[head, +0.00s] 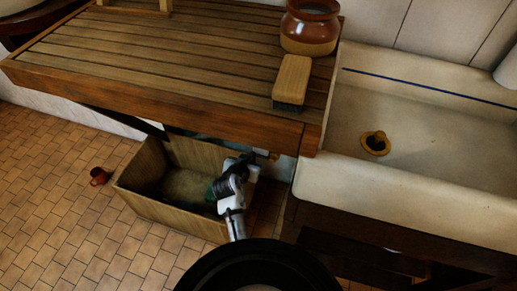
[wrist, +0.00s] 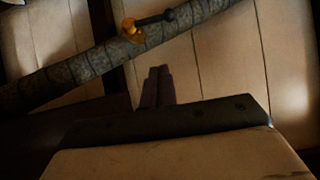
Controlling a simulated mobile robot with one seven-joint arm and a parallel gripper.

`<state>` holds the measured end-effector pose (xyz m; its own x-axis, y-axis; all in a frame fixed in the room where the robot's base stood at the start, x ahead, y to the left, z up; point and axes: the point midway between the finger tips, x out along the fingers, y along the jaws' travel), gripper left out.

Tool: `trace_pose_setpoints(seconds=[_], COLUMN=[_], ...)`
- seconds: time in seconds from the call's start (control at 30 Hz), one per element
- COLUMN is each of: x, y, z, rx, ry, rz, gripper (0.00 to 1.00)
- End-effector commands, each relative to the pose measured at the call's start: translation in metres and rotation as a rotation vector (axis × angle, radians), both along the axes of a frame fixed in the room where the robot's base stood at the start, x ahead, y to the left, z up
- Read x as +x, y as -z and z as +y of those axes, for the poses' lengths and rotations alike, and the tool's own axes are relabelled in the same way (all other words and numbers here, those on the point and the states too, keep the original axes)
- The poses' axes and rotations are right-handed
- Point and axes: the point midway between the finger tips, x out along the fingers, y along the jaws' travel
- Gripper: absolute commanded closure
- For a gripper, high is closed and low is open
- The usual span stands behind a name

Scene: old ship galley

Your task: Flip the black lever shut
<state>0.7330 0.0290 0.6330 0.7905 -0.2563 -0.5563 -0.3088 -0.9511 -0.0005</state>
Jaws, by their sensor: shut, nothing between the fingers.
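The black lever (wrist: 156,20) shows at the top of the wrist view, on a brass valve (wrist: 131,29) fitted to a grey, mottled pipe (wrist: 85,65). The lever extends right from the brass and looks roughly in line with the pipe. My gripper (wrist: 158,70) is shut and empty, its dark fingers side by side. In the picture its tips lie below the lever and pipe, apart from both; the depth between them is hard to judge. In the head view my arm reaches under the counter edge, and the lever cannot be made out there.
The slatted wooden counter (head: 150,50) overhangs the area around my arm. A wooden bin (head: 165,205) stands close on the left. A white sink (head: 420,150) is on the right. A brush (head: 291,80) and a jar (head: 310,28) are on top. A red mug (head: 99,176) is on the floor.

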Motion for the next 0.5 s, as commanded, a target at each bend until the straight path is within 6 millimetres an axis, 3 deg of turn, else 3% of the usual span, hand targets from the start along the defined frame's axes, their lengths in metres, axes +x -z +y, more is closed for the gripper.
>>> trace_pose_setpoints(seconds=[0.33, 0.5], x=[0.001, 0.012], y=[0.001, 0.007], z=[-0.001, -0.004], rx=[-0.001, -0.001], ry=[0.002, 0.002], rz=[0.001, 0.001], gripper=[1.0, 1.0])
